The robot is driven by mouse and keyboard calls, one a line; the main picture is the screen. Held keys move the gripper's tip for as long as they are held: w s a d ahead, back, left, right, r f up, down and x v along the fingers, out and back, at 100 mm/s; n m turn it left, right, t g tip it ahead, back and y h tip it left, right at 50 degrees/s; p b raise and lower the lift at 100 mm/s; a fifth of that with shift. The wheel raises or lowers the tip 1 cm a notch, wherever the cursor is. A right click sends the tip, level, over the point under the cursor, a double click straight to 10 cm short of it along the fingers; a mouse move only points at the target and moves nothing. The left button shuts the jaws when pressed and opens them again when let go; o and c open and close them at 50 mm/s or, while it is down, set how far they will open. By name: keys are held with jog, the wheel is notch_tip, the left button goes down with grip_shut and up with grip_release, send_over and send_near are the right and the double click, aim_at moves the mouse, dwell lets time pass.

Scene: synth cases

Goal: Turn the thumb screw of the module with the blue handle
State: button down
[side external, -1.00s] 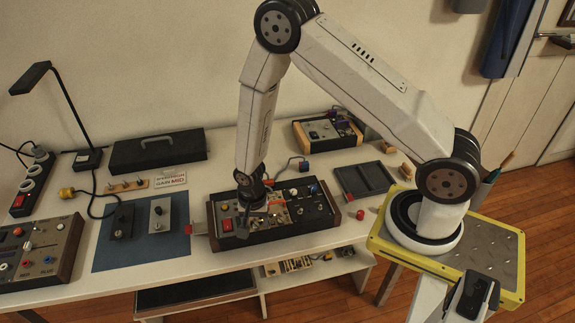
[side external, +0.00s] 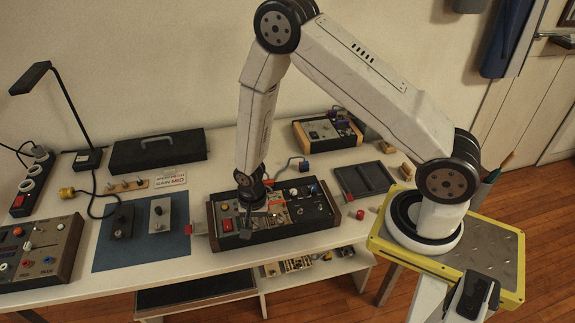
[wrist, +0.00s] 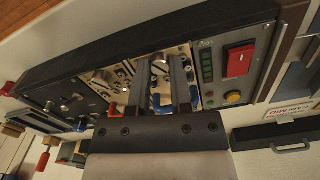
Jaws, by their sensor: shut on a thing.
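The black rack case (side external: 290,232) with wooden ends lies on the bench, and it fills the top of the wrist view (wrist: 75,65). Small metal-faced modules sit in its middle bay. A blue handle (wrist: 157,102) shows between my fingers in the wrist view. My gripper (wrist: 160,66) points down into this bay, its two fingers on either side of a small metal thumb screw, shut on it. The fingertips partly hide the screw. In the side external view my gripper (side external: 246,212) is low over the left middle of the case, and the screw cannot be made out.
Another blue handle (wrist: 195,97) is close to my finger. A blue mat (side external: 175,248) with two small units lies left of the case. A dark tray (side external: 366,178) lies at right.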

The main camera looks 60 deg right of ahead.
jog(key=n, duration=0.8)
jog(key=shift+n, duration=0.4)
jog(key=n, duration=0.3)
jog(key=shift+n, duration=0.3)
jog(key=n, duration=1)
jog(key=shift+n, duration=0.4)
jog(key=n, duration=0.6)
